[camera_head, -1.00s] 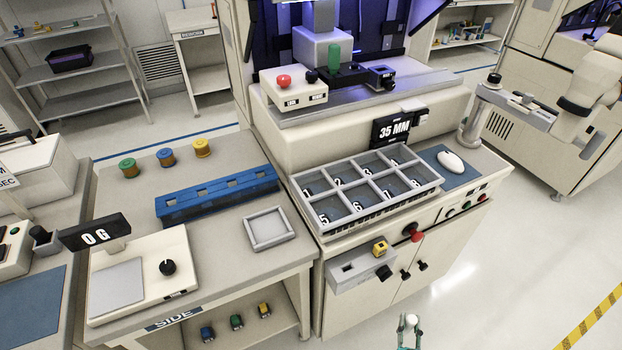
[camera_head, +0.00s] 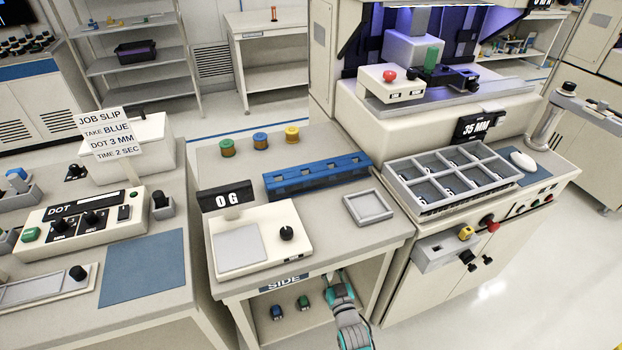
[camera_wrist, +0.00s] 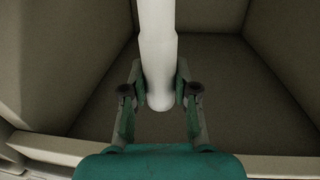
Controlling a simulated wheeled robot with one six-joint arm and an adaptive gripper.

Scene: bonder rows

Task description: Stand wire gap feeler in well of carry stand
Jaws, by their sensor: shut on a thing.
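My gripper (camera_head: 341,292) is in front of the open shelf under the side table. In the wrist view its two green fingers (camera_wrist: 160,93) are shut on a smooth white rod (camera_wrist: 157,50), taken as the wire gap feeler. The rod's rounded end shows between the fingers, and its other end runs out of the top of the view. In the head view the rod is too small to make out. No carry stand is labelled. A grey block with a dark opening (camera_head: 433,254) sits on the bonder's front, but I cannot tell whether it is the stand.
The side table holds a blue slotted rack (camera_head: 318,175), a grey square tray (camera_head: 368,207), a scale (camera_head: 262,240) and several spools. Its lower shelf holds a blue item (camera_head: 277,312) and a green item (camera_head: 303,302). A divided tray (camera_head: 450,178) sits on the bonder.

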